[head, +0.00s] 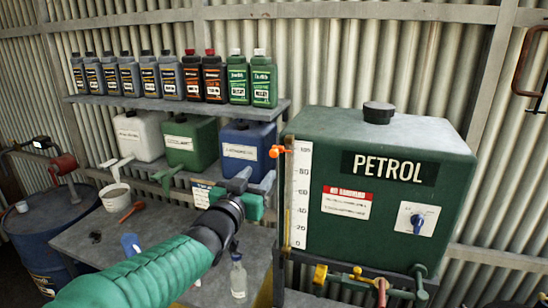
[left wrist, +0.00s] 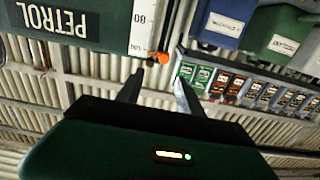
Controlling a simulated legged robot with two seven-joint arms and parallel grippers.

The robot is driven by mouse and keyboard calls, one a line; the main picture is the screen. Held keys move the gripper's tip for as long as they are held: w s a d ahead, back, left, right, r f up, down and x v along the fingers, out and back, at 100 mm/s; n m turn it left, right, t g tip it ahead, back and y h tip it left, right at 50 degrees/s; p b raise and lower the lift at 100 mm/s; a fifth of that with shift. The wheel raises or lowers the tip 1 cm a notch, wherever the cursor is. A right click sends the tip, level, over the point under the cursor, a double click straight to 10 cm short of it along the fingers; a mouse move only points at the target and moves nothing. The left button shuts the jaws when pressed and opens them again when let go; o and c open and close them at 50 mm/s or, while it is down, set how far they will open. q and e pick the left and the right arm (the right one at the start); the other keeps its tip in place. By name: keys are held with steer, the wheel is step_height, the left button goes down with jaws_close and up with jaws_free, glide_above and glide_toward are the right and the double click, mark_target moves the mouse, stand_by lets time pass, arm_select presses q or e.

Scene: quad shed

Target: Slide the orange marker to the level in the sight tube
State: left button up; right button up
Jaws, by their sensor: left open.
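The orange marker (head: 281,151) sits near the top of the white scale (head: 299,185) on the left front edge of the green petrol tank (head: 390,222). A narrow sight tube (head: 288,205) runs beside the scale; its lower part looks yellowish, but the exact level is hard to read. My left gripper (head: 254,180) is open and empty, left of the tube and lower in the picture than the marker. In the left wrist view, which is turned over, the marker (left wrist: 159,57) lies beyond the open fingertips, apart from them. My right gripper is not in view.
A shelf (head: 180,108) with several bottles is above, with white, green and blue canisters (head: 248,147) below it. The bench (head: 75,240) holds a white bucket (head: 114,197) and a clear bottle (head: 238,278). Yellow and red valves (head: 350,277) stick out below the tank.

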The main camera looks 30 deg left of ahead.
arm_select(q)
steer(key=p, duration=0.3)
glide_toward(273, 154)
steer(key=x, duration=0.5)
steer(key=shift+d, duration=0.1)
steer(key=p+x, duration=0.1)
steer(key=x, duration=0.1)
steer(key=p+x, duration=0.1)
steer(key=x, duration=0.1)
steer(key=shift+a, duration=0.3)
steer(key=shift+d, duration=0.35)
steer(key=shift+w+d, duration=0.1)
steer(key=shift+c, duration=3.5)
steer(key=shift+a, duration=0.45)
jaws_close()
steer(key=shift+d, duration=0.3)
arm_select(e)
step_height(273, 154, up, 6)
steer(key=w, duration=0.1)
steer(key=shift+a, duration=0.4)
arm_select(q)
steer(key=shift+a, duration=0.15)
